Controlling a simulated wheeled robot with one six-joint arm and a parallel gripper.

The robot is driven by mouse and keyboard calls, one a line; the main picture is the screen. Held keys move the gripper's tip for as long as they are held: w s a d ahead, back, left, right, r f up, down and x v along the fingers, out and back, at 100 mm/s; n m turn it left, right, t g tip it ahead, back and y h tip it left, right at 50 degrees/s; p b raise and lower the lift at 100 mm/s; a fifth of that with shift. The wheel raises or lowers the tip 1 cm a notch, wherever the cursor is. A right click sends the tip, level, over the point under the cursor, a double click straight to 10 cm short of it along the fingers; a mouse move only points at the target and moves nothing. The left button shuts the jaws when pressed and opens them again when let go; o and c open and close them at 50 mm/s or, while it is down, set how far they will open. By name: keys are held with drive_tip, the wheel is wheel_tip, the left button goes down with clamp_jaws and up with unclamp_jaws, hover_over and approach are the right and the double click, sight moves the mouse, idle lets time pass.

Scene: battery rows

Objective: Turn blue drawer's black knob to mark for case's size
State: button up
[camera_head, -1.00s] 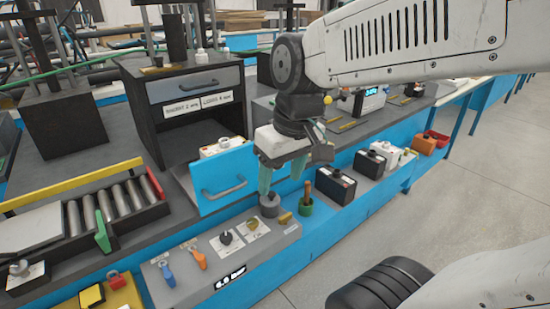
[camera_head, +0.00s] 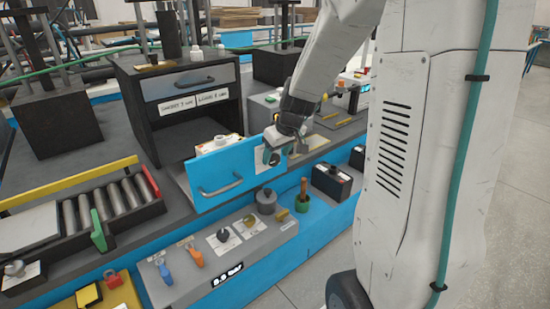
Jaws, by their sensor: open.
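The blue drawer (camera_head: 234,176) stands pulled out of a dark cabinet, its grey handle facing me. My gripper (camera_head: 272,155) is open at the right end of the drawer's front, over a pale plate (camera_head: 259,163). The drawer's black knob cannot be made out there; my gripper covers much of that spot. I cannot tell whether the fingers touch anything. A white case-like item (camera_head: 216,145) with small coloured parts shows above the drawer's front. A two-part label (camera_head: 195,106) on the cabinet is too small to read surely.
Below the drawer, a grey control panel (camera_head: 272,237) carries another black knob (camera_head: 222,236), a yellow knob and blue and orange levers. A grey cylinder (camera_head: 266,200) and a green cup (camera_head: 302,203) stand close under my gripper. A roller tray (camera_head: 107,210) lies left.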

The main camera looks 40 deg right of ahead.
sight(279, 158)
drive_tip(key=shift+x, duration=1.15)
drive_tip(key=shift+c, duration=0.2)
drive_tip(key=c, duration=0.9)
drive_tip(key=y, duration=0.3)
drive_tip(key=m+y, duration=0.1)
drive_tip(key=y, duration=0.1)
drive_tip(key=shift+d+f, duration=0.1)
drive_tip(key=shift+d, duration=0.25)
drive_tip(key=y, duration=0.3)
drive_tip(key=m+y, duration=0.1)
drive_tip(key=y, duration=0.2)
drive_tip(key=shift+d+f+m+t, duration=0.15)
drive_tip(key=shift+f+m+t, duration=0.05)
drive_tip(key=shift+m+t, duration=0.1)
